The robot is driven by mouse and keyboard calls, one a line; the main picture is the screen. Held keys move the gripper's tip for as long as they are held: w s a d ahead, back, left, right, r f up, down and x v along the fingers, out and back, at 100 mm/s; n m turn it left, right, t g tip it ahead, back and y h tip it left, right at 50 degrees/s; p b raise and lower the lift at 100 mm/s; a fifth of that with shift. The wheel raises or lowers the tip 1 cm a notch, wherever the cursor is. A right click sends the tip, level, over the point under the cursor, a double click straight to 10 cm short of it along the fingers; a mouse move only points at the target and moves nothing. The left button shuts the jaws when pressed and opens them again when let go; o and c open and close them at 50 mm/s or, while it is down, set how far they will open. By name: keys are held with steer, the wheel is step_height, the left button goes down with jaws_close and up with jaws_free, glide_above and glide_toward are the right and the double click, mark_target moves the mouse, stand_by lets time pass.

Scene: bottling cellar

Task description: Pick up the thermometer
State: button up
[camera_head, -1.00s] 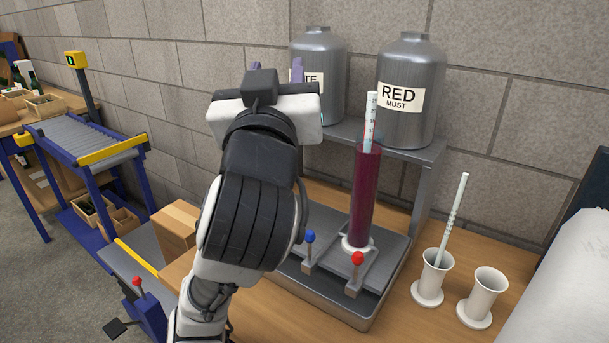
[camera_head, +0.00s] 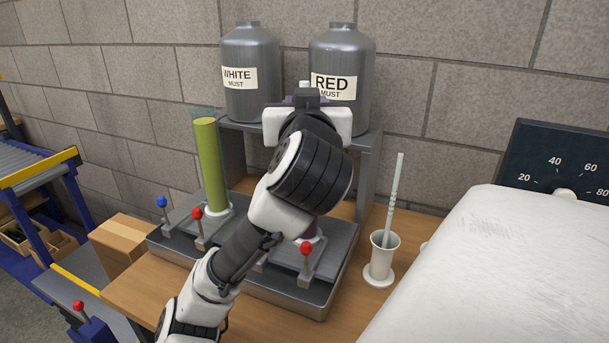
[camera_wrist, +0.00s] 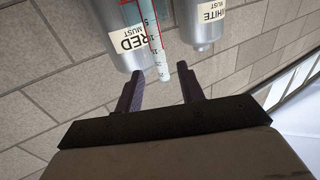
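In the head view, my gripper (camera_head: 307,100) is raised in front of the RED tank, and my arm hides most of the red cylinder. In the wrist view, my gripper (camera_wrist: 161,70) is open. The end of a pale tube with a numbered scale and a red line (camera_wrist: 160,45) shows between the fingertips, with space on both sides. A second candidate, a thin pale rod with marks (camera_head: 394,195), leans in a white cup (camera_head: 381,262) to the right. I cannot tell for certain which is the thermometer.
The WHITE tank (camera_head: 251,95) and RED tank (camera_head: 350,85) stand on a metal shelf. A yellow-green cylinder (camera_head: 212,165) stands left of my arm. Red-knobbed (camera_head: 306,248) and blue-knobbed levers (camera_head: 161,203) rise from the metal stand. A white covered bulk (camera_head: 480,270) fills the right.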

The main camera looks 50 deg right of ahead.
steer(key=x, duration=0.3)
steer(key=p+x, duration=0.1)
steer(key=x, duration=0.1)
steer(key=shift+w+f, duration=0.1)
steer(key=shift+f, duration=0.2)
jaws_close()
step_height(320, 180, up, 28)
stand_by(0.8)
